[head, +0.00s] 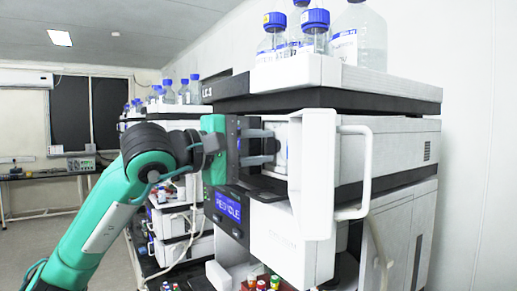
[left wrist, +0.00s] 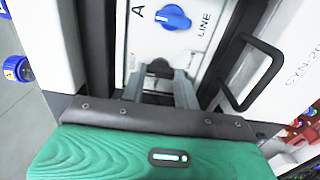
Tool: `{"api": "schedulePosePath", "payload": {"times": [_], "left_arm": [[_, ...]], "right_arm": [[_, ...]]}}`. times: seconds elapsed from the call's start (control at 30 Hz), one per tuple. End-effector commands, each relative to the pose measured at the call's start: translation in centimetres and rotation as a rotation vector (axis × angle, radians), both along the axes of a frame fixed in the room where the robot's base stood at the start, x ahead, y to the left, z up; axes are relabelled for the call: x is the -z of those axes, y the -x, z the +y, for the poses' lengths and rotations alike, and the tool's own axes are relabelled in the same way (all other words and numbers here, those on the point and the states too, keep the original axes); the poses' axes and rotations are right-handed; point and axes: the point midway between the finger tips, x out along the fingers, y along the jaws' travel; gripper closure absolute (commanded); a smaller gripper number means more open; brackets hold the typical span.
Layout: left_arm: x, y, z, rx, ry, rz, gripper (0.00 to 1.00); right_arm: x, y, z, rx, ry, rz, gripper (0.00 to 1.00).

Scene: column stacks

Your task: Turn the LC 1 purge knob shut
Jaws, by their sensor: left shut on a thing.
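My left gripper (head: 264,148) reaches from the left into the open front bay of the white instrument stack (head: 405,140). In the left wrist view its two grey fingers (left wrist: 160,78) point at a white panel inside the bay. They are closed with a gap between them, on what appears to be the purge knob, mostly hidden between the fingertips. Above the fingertips on the same panel is a blue knob (left wrist: 173,17) with a white mark, between the letters "A" and "LINE"; the fingers are apart from it. My right gripper is in neither view.
An open white door with a handle (head: 352,205) stands just right of the bay. A blue lit display (head: 228,206) is below my wrist. Blue-capped bottles (head: 315,30) stand on top of the stack. More instruments and bottles (head: 167,90) are behind; the floor at left is clear.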

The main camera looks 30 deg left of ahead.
Motion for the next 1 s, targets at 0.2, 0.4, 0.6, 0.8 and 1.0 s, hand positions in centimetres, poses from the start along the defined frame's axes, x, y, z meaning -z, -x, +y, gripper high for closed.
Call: {"api": "schedulePosePath", "payload": {"times": [0.2,0.4,0.6,0.8,1.0], "left_arm": [[-0.02,0.00,0.00,0.000,-0.031,-0.013,0.92],[-0.01,-0.01,0.00,0.000,-0.036,-0.015,0.92],[0.01,-0.01,-0.01,0.000,-0.035,-0.015,0.67],[0.02,-0.01,-0.01,0.000,-0.035,-0.015,0.60],[0.10,0.36,0.17,0.000,-0.034,-0.015,0.60]], "right_arm": [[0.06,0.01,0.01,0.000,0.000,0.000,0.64],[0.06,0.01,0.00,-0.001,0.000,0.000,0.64],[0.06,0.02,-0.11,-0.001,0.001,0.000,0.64],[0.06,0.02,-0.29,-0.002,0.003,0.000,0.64],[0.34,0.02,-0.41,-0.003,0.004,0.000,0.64]]}}
